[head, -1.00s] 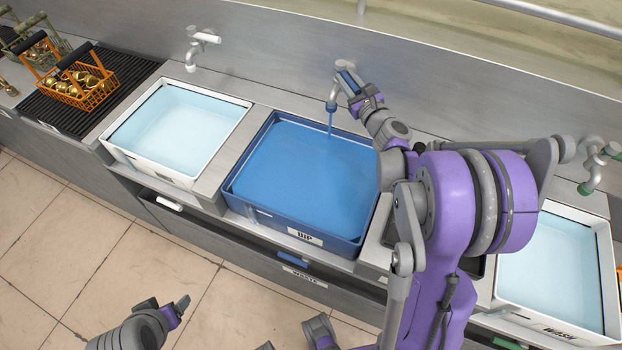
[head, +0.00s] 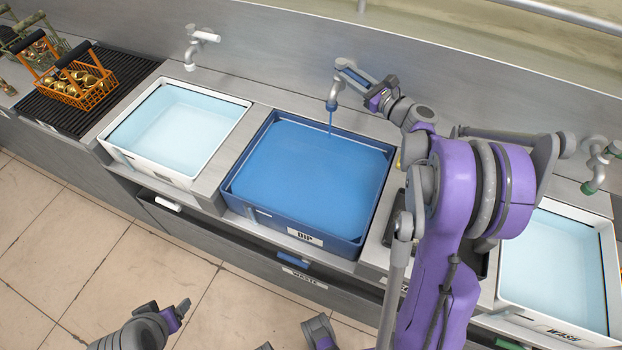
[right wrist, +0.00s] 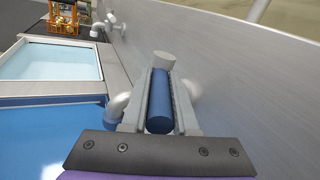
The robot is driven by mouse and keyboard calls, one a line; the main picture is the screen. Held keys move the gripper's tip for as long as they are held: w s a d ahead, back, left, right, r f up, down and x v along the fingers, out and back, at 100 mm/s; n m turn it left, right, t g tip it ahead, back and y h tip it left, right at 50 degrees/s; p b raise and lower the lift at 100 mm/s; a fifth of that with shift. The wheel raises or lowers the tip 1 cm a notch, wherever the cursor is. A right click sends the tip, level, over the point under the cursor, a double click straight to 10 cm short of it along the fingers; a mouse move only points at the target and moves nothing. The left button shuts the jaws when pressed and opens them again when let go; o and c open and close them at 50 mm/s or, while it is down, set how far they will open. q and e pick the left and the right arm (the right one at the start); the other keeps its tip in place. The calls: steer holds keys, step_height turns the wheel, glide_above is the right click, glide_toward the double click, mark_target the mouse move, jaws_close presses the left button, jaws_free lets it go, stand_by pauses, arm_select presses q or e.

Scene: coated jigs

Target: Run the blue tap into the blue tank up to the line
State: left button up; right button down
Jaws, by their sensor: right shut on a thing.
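The blue tank (head: 262,190), labelled DIP, holds blue liquid with its surface high, near the rim. The fill line cannot be made out. My right gripper (head: 352,76) is shut on the tap's blue handle; in the right wrist view the blue handle (right wrist: 160,105) lies between the two fingers. My left gripper (head: 183,308) is low at the front, over the floor, away from the tank; its jaw state is unclear.
A white tank (head: 108,140) with a white tap (head: 198,45) stands left. Another white tank (head: 606,265), labelled WASH, with a green-tipped tap (head: 596,170) stands right. An orange basket (head: 90,98) of brass parts sits on a black rack. A WASTE label (head: 303,278) and blue handle (head: 292,258) are below.

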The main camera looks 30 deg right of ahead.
steer(key=shift+d, duration=0.15)
steer(key=shift+w+d+n+g+y, duration=0.1)
steer(key=shift+d+n+g+y, duration=0.25)
steer(key=shift+n+y, duration=0.55)
steer(key=shift+w+d+n+g+y, duration=0.15)
steer(key=shift+n+g+y, duration=0.45)
steer(key=shift+y, duration=0.55)
steer(key=shift+w+d+n+g+y, duration=0.1)
steer(key=shift+d+n+g+y, duration=0.2)
steer(key=shift+n+y, duration=0.65)
steer(key=shift+a, duration=0.1)
steer(key=shift+w+g+y, duration=0.1)
steer(key=shift+g+y, duration=0.25)
steer(key=shift+y, duration=0.35)
steer(key=shift+r, duration=0.1)
steer(key=c, duration=0.6)
jaws_free()
steer(key=shift+w, duration=0.1)
